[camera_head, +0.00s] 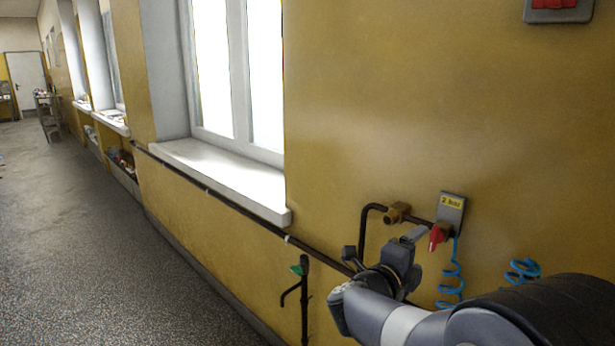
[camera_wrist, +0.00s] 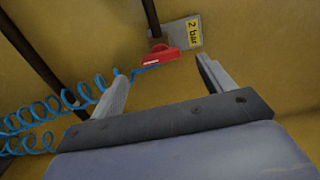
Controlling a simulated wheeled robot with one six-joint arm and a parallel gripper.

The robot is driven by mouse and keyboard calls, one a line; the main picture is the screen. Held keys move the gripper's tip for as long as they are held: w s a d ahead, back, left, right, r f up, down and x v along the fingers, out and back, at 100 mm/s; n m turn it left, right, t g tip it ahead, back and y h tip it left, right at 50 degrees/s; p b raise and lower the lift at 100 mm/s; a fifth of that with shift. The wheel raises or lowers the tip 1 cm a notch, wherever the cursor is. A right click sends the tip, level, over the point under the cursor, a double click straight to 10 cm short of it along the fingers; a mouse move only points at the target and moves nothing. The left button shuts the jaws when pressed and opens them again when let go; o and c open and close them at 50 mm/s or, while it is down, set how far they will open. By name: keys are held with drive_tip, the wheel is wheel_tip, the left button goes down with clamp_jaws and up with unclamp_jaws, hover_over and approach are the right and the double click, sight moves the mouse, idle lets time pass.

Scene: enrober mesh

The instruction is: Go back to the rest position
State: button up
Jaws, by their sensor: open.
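My gripper (camera_head: 416,234) is at the end of my arm, close to the yellow wall in the lower right of the head view. In the wrist view its two fingers (camera_wrist: 161,67) stand wide apart with nothing between them. A red valve handle (camera_head: 437,237) sits just beyond the fingertips; it also shows in the wrist view (camera_wrist: 160,57), ahead of the gap. The handle is below a grey plate (camera_head: 450,213) with a yellow "2 bar" label. I cannot tell the exact gap between fingertips and handle.
A brown pipe (camera_head: 230,202) runs along the wall below a white window sill (camera_head: 220,180). Blue coiled hose (camera_wrist: 50,110) hangs beside the gripper. A green-handled tap (camera_head: 300,268) stands on a vertical pipe. The grey floor (camera_head: 90,240) at left is clear.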

sight(433, 239)
drive_tip(key=v, duration=0.4)
drive_tip(key=shift+m, duration=0.7)
drive_tip(key=x, duration=0.5)
drive_tip(key=b+x, duration=0.1)
drive_tip(key=x, duration=0.4)
drive_tip(key=shift+w+d+f, duration=0.1)
drive_tip(key=shift+d+f, duration=0.1)
drive_tip(key=shift+f, duration=0.05)
drive_tip(key=m+b, duration=0.1)
drive_tip(key=m, duration=0.1)
drive_tip(key=m+b, duration=0.1)
drive_tip(key=m, duration=0.2)
drive_tip(key=m+b, duration=0.1)
drive_tip(key=m, duration=0.1)
drive_tip(key=shift+r+m, duration=0.25)
drive_tip(key=shift+m, duration=0.15)
drive_tip(key=m+b, duration=0.1)
drive_tip(key=m, duration=0.3)
drive_tip(key=shift+r, duration=0.15)
drive_tip(key=m, duration=0.5)
drive_tip(key=shift+s+d, duration=0.1)
drive_tip(key=shift+s, duration=0.15)
drive_tip(key=shift+v, duration=1.1)
drive_tip(key=shift+r, duration=0.1)
